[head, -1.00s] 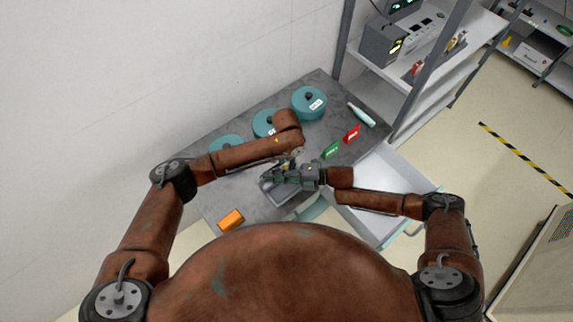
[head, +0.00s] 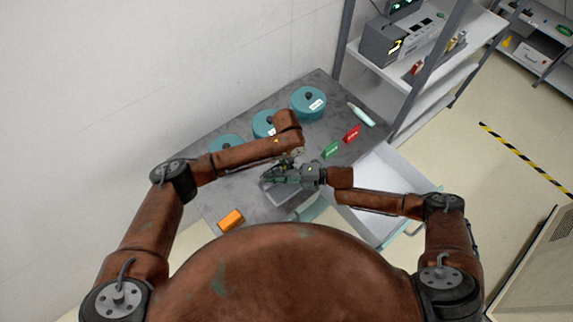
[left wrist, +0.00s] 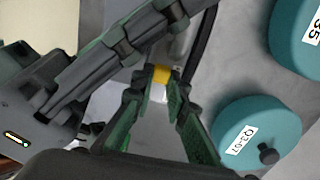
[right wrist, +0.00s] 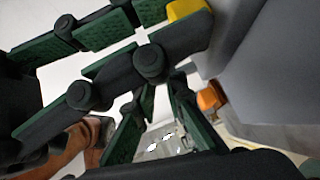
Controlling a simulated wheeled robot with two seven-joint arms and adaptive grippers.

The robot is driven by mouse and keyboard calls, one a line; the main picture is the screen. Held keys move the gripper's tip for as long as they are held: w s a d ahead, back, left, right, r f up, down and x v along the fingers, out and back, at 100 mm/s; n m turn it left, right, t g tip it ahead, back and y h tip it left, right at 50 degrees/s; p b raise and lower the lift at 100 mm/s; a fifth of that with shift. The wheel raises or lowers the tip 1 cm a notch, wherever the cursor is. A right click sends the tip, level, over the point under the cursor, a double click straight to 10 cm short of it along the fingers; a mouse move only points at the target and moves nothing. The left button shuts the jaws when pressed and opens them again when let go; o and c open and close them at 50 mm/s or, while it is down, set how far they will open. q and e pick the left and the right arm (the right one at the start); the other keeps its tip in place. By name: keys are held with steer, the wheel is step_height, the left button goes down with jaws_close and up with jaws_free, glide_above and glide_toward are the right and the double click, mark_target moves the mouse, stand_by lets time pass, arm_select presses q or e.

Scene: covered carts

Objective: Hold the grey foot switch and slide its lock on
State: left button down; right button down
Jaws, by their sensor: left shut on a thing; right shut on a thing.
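The grey foot switch (head: 281,192) is on the near part of the grey table, largely hidden under my two grippers. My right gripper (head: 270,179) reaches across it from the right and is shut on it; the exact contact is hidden. My left gripper (left wrist: 162,84) comes from above and is shut on a small yellow piece (left wrist: 162,75), which looks like the lock. The yellow piece also shows in the right wrist view (right wrist: 186,9) at the left gripper's fingers. The two grippers are very close together; I cannot tell whether they touch.
Several teal round canisters (head: 308,102) stand along the wall side. A green block (head: 332,150), a red block (head: 352,134) and a pale bottle (head: 361,115) lie to the right. An orange block (head: 231,220) lies near left. An open drawer (head: 375,172) juts out at right.

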arm_select(q)
steer(key=shift+w, duration=0.1)
steer(key=shift+w+d, duration=0.5)
steer(key=shift+d, duration=0.2)
steer(key=shift+w+d, duration=0.5)
steer(key=shift+d, duration=0.2)
arm_select(e)
steer(key=shift+s, duration=0.1)
arm_select(q)
steer(key=c, duration=1.9)
jaws_free()
step_height(320, 180, up, 12)
steer(key=shift+r, duration=0.1)
